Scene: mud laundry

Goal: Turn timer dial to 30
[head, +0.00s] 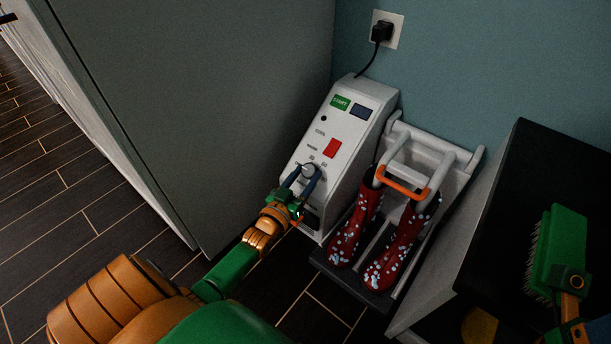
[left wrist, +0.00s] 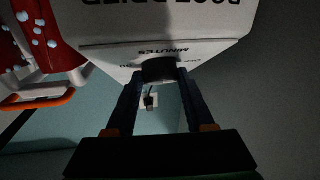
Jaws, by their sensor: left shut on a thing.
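The white boot dryer (head: 352,115) stands against the wall, with its sloped control panel facing me. Its timer dial (head: 308,170) is a small round knob low on the panel, partly hidden by my fingers. In the left wrist view the dial (left wrist: 159,69) looks dark and sits between the fingers, by the word MINUTES. My left gripper (head: 302,180) is shut on the dial, with one blue finger on each side. Some of the numbers around the dial are hidden, and I cannot read its setting. My right gripper is not in view.
Red spotted boots (head: 403,240) stand on the dryer's rack right of the panel, beside an orange-gripped handle (head: 402,189). A tall grey cabinet (head: 200,90) is close on the left. A dark-topped unit (head: 520,200) at right bears a green brush (head: 562,250).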

